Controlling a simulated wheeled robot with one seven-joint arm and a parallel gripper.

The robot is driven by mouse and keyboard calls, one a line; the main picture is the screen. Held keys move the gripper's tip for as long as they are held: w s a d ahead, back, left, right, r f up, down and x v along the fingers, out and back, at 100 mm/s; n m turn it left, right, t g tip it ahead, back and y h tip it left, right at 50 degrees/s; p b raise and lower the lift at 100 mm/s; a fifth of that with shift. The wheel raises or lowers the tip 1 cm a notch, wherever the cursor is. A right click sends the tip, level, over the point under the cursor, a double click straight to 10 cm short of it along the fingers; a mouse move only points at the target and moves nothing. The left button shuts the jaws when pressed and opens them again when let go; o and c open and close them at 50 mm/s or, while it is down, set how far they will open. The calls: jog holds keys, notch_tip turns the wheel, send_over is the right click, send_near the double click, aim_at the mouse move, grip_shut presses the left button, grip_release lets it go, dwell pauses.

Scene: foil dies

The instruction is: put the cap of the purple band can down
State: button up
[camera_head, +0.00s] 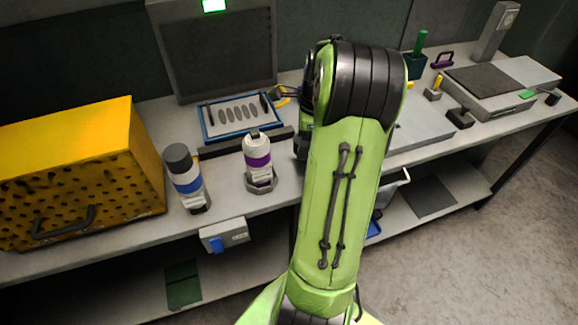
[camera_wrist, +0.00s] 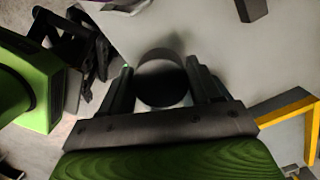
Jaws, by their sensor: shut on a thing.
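The purple band can (camera_head: 257,158) stands upright in a grey holder (camera_head: 262,184) near the bench's front edge in the head view. Its white top shows a small dark nozzle and no cap. In the wrist view, my gripper (camera_wrist: 161,84) is shut on a dark round cap (camera_wrist: 160,72), held between its two fingers. A pale grey surface (camera_wrist: 205,45) lies beyond the cap; I cannot tell whether the cap touches it. In the head view my arm hides the gripper and the cap.
A blue band can with a grey cap (camera_head: 185,178) stands left of the purple one, beside a yellow perforated box (camera_head: 85,165). A blue-framed tray (camera_head: 238,116) lies behind the cans. A grey device (camera_head: 480,90) stands at the right. A yellow bar (camera_wrist: 290,112) shows in the wrist view.

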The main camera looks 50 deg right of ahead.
aim_at(301, 174)
jog(key=f+b, duration=0.1)
jog(key=f, duration=0.2)
jog(key=f+b, duration=0.1)
jog(key=f, duration=0.5)
jog(key=shift+s+f+b, duration=0.25)
jog(key=shift+b, duration=0.15)
jog(key=shift+f, duration=0.2)
jog(key=o, duration=1)
jog(key=shift+r, duration=0.1)
jog(key=r+p, duration=0.1)
jog(key=r, duration=0.3)
jog(key=s+r+p, duration=0.1)
jog(key=r, duration=0.3)
jog(key=d+r+p, duration=0.1)
jog(key=r+p, duration=0.1)
jog(key=r, duration=0.2)
jog(key=shift+s+r, duration=0.1)
jog(key=shift+s, duration=0.1)
